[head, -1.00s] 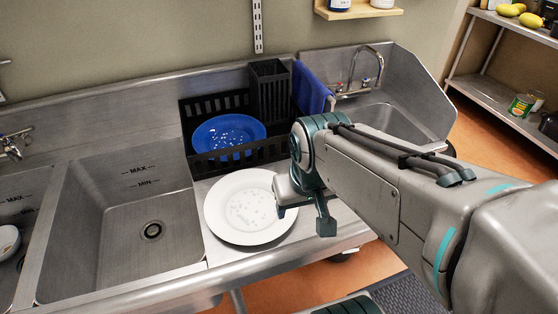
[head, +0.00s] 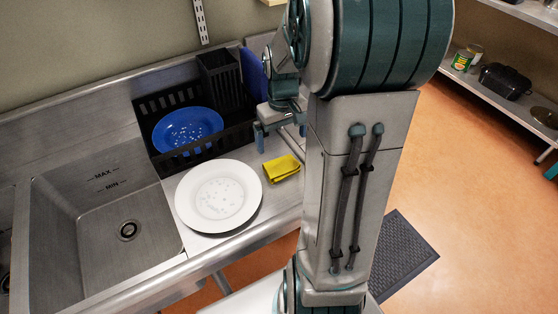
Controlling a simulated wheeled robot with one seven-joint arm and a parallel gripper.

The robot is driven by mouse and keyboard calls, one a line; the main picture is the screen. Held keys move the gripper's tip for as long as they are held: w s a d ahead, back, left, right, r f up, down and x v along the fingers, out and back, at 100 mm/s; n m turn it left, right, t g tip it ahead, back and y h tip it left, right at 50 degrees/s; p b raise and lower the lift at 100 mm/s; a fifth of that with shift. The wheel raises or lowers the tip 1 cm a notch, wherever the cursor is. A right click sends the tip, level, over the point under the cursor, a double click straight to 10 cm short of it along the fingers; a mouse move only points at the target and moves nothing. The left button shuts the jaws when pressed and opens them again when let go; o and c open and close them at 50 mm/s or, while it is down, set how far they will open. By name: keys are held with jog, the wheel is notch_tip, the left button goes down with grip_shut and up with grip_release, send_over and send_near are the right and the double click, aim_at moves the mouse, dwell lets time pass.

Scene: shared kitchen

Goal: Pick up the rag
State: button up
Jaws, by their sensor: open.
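A folded yellow cloth, which looks like the rag (head: 282,168), lies on the steel counter just right of the white plate (head: 218,196). My gripper (head: 281,134) is open and empty, with its fingers apart. In the picture it shows just above the yellow cloth, apart from it.
A black dish rack (head: 150,118) holding a blue plate (head: 188,131) stands behind the white plate. An empty sink basin (head: 95,235) is at the left. A shelf (head: 490,88) stands at the far right.

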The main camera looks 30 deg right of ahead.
aim_at(282, 162)
notch_tip(282, 162, down, 11)
jog(key=shift+f+p, duration=0.1)
jog(key=shift+p, duration=0.55)
jog(key=c, duration=0.7)
